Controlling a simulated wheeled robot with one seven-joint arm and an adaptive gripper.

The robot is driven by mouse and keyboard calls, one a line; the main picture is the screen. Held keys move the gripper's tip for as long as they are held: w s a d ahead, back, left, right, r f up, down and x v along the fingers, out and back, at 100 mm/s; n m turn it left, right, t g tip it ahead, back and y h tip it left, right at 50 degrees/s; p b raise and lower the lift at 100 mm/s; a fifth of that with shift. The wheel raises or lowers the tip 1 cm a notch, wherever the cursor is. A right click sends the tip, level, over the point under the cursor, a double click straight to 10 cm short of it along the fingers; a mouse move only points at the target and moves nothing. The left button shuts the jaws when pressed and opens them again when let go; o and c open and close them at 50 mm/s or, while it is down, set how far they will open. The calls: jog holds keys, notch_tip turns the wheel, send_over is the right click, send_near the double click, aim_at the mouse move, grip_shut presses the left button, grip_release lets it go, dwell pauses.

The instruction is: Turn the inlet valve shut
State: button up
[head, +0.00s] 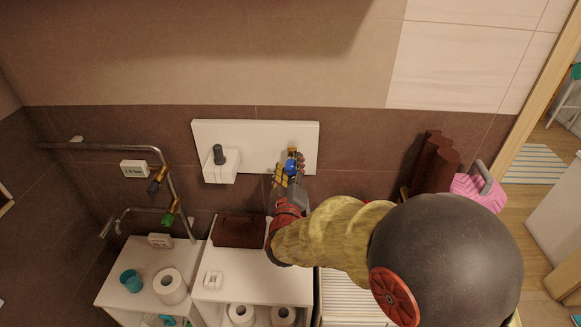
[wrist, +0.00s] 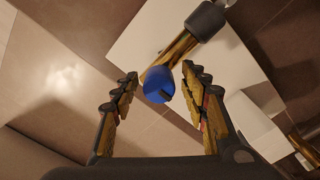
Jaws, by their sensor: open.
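A brass valve (wrist: 178,52) with a blue end piece (wrist: 158,85) and a dark grey cylinder stands out from the white wall panel. In the head view its blue part (head: 291,165) shows at the panel's right half. My gripper (wrist: 160,76) is open, with one finger on each side of the blue piece. I cannot tell whether either finger touches it. In the head view my gripper (head: 289,172) partly covers the valve. No label reading "inlet" is legible.
The white panel (head: 255,130) also carries a white box with a dark grey knob (head: 219,155). At left, a metal pipe (head: 172,180) bears a black-handled valve (head: 157,185) and a green-handled valve (head: 172,212). White shelves (head: 250,287) with toilet rolls stand below.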

jog(key=shift+c, duration=1.3)
grip_shut()
